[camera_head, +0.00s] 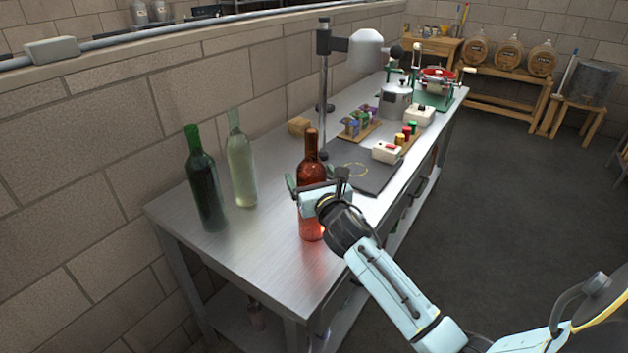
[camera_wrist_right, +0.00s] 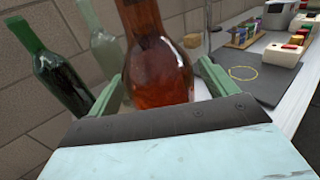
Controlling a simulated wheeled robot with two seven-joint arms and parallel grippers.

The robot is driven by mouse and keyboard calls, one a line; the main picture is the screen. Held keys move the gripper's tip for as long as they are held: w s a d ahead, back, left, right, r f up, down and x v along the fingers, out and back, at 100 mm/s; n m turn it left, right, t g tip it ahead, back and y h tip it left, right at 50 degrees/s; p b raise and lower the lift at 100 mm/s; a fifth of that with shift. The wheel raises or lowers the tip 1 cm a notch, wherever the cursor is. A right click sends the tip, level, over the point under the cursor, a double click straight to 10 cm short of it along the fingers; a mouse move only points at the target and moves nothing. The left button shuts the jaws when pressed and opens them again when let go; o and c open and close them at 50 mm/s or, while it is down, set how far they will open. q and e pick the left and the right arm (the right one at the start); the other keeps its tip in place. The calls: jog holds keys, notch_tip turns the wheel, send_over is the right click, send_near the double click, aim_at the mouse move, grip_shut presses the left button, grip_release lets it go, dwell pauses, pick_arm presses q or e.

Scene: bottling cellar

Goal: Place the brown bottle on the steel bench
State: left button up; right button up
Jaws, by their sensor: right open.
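The brown bottle (camera_head: 311,168) looks upright at the near end of the steel bench (camera_head: 265,265), and its base appears to rest on the top. A red glow shows on the metal beside it. My right gripper (camera_head: 317,184) is open, with its fingers on either side of the bottle and hiding part of its body. In the right wrist view the bottle (camera_wrist_right: 158,60) stands between the two green fingers, with a gap visible at least on the left; its base is hidden by the gripper body. My left gripper is not in view.
A dark green bottle (camera_head: 205,185) and a clear pale bottle (camera_head: 240,160) stand left of the brown one. Behind are a dark mat (camera_head: 370,180), a lamp stand (camera_head: 323,90) and small boxes. A block wall (camera_head: 110,120) runs along the left.

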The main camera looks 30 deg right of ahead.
jog(key=v, duration=1.2)
jog(key=shift+r, duration=0.15)
